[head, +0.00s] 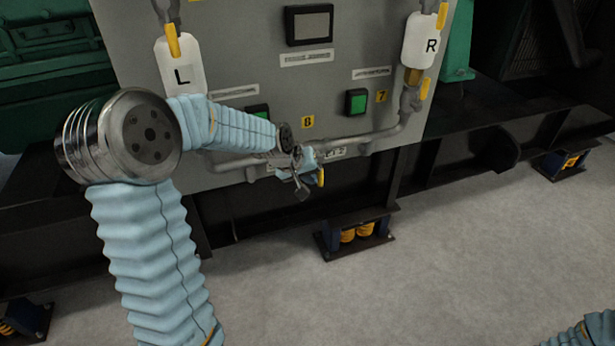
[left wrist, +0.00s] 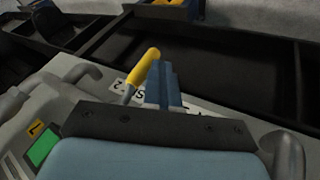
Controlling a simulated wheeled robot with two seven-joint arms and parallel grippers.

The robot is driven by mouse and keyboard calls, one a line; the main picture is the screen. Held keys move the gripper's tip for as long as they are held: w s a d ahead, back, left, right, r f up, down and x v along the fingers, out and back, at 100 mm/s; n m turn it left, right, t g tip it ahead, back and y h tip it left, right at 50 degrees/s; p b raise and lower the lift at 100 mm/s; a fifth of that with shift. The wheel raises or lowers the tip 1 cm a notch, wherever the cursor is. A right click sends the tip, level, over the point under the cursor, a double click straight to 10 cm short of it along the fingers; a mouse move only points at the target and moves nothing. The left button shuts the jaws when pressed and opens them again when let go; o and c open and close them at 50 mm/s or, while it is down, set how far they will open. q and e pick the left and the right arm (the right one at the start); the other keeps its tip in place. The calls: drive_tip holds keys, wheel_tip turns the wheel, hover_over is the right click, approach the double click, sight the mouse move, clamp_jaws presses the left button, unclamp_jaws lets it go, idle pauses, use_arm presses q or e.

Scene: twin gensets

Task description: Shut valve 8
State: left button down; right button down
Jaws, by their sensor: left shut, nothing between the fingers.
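My left gripper (head: 303,180) is at the lower edge of the grey panel, shut and empty. In the left wrist view its blue fingers (left wrist: 163,85) stand just right of a yellow valve handle (left wrist: 148,62) on a metal stem. I cannot tell whether they touch it. In the head view the yellow handle (head: 320,177) shows just beyond the fingers, and my gripper hides most of that valve. No number 8 can be read for certain; a yellow tag (head: 307,121) above the valve reads 6 or 8.
The panel (head: 240,60) carries white bottles L (head: 180,65) and R (head: 420,40), each with yellow-handled valves. A green button (head: 356,101) sits beside tag 7 (head: 381,96). A pipe (head: 385,140) runs along the panel's lower edge. The floor (head: 440,270) in front is clear.

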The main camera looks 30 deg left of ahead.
use_arm(q)
drive_tip(key=shift+d+f, duration=0.1)
drive_tip(key=shift+d, duration=0.05)
drive_tip(key=v, duration=1.4)
drive_tip(key=d+f+m+g+h, duration=0.1)
drive_tip(key=d+f, duration=0.4)
drive_tip(key=f, duration=0.6)
drive_tip(key=d+f+m+g+h, duration=0.15)
drive_tip(key=d+f, duration=0.35)
drive_tip(key=f, duration=0.7)
drive_tip(key=s+d+f+m+g, duration=0.1)
drive_tip(key=s+d+f, duration=0.5)
drive_tip(key=s+f, duration=0.2)
drive_tip(key=s+d+f+m+g, duration=0.1)
drive_tip(key=s+d+f+g, duration=0.1)
drive_tip(key=s+d+f, duration=0.4)
wheel_tip(320, 180, down, 4)
drive_tip(key=shift+s+d+r+p, duration=0.1)
drive_tip(key=shift+s+d+p, duration=0.2)
drive_tip(key=shift+s, duration=0.7)
